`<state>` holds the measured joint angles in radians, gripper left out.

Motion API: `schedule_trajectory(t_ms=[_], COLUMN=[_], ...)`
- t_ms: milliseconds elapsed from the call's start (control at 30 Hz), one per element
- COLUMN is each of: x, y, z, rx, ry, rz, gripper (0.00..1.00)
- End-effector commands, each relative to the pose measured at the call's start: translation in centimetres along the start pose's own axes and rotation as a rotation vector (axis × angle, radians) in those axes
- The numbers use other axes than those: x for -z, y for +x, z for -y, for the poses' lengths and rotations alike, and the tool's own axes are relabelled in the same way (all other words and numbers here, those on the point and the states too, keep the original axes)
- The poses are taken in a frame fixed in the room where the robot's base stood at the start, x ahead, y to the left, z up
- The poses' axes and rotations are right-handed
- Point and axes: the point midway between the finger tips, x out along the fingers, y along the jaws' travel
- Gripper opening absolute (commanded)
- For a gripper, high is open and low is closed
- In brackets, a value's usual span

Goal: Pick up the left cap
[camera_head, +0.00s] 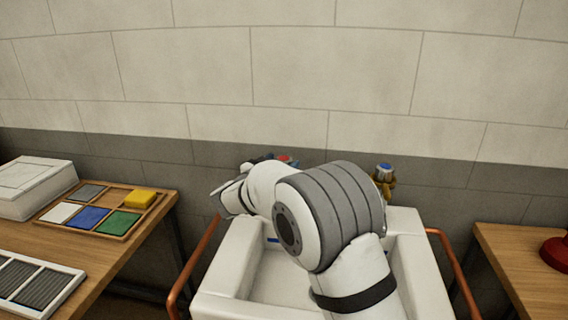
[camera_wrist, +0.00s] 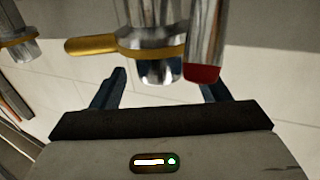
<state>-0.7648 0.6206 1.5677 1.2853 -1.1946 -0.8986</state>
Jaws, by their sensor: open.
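In the head view, small blue and red-topped fittings (camera_head: 285,159) show at the wall just behind my arm, mostly hidden. I cannot tell which of these is the left cap. In the wrist view, my gripper (camera_wrist: 163,84) is open and its fingers point toward a chrome fitting (camera_wrist: 160,69) with a brass collar and side lever. This fitting's lower end shows between the fingers. Contact is not visible. A chrome cylinder with a red end (camera_wrist: 203,70) hangs close beside the right finger.
Another chrome fitting with a brass ring (camera_wrist: 20,45) is at the left of the wrist view. A wooden table (camera_head: 130,240) on the left holds a tray of coloured tiles (camera_head: 137,226) and a white box (camera_head: 30,186). A right table (camera_head: 510,265) holds a red object (camera_head: 556,252).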

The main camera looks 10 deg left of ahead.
Motion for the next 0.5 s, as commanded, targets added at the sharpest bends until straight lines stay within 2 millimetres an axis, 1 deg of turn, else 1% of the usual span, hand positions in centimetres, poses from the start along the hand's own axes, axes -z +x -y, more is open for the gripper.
schedule_trajectory(t_ms=[33, 100, 200, 433, 500], x=[-0.1, -0.1, 0.0, 0.0, 0.0], y=[0.9, 1.7, 2.3, 2.4, 2.4], z=[0.0, 0.0, 0.0, 0.1, 0.1], rx=[-0.002, -0.002, 0.000, 0.002, 0.002], ry=[0.000, 0.001, 0.000, 0.000, 0.000], rz=[0.001, 0.001, 0.001, 0.001, 0.001], gripper=[0.69, 0.69, 0.69, 0.69, 0.63])
